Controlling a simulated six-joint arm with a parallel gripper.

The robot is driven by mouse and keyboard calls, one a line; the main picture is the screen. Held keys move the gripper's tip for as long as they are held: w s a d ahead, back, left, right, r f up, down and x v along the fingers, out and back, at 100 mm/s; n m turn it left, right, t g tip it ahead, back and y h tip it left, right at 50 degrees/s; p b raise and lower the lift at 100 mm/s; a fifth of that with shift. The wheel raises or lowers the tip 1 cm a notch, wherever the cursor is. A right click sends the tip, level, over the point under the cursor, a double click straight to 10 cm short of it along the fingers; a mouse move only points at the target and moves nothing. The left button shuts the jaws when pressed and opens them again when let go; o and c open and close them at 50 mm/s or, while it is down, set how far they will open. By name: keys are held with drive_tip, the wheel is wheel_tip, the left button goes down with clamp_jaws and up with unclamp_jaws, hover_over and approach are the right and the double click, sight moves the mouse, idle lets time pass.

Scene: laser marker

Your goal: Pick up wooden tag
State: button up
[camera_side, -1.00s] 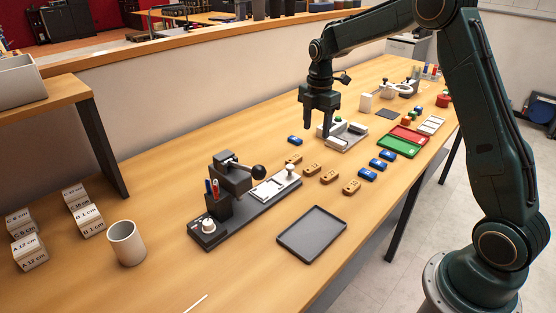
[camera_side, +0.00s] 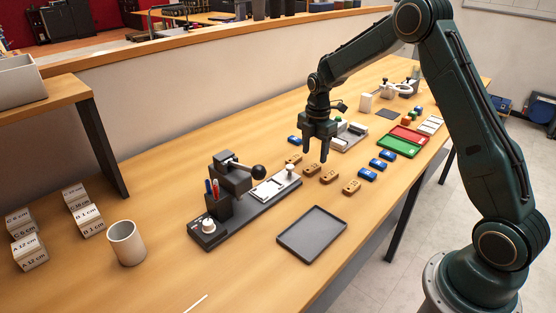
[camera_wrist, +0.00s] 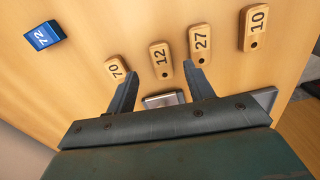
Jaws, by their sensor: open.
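Several wooden tags lie on the table. In the wrist view they are numbered 70 (camera_wrist: 117,71), 12 (camera_wrist: 161,59), 27 (camera_wrist: 200,44) and 10 (camera_wrist: 255,27). In the side view, they form a row with tags at the left (camera_side: 293,159), the middle (camera_side: 312,170) and the right (camera_side: 352,187). My gripper (camera_side: 315,153) is open and empty, pointing down above the row. In the wrist view, its fingers (camera_wrist: 163,88) reach toward the tags, with tag 12 between their directions. The fingers appear apart from the tags.
Blue tags lie nearby, one numbered 72 (camera_wrist: 43,35) and others on the right (camera_side: 377,163). A black tray (camera_side: 312,234) lies in front. The marking machine (camera_side: 235,178) stands left. Green (camera_side: 398,147) and red (camera_side: 408,134) trays lie right. A cup (camera_side: 126,243) stands far left.

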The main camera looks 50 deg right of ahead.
sight(314, 166)
drive_tip(key=shift+s+f, duration=0.1)
drive_tip(key=shift+f, duration=2.1)
drive_tip(key=c, duration=1)
drive_tip(key=shift+c, duration=0.2)
drive_tip(key=shift+r, duration=0.15)
wheel_tip(314, 166, up, 20)
drive_tip(key=shift+f, duration=0.2)
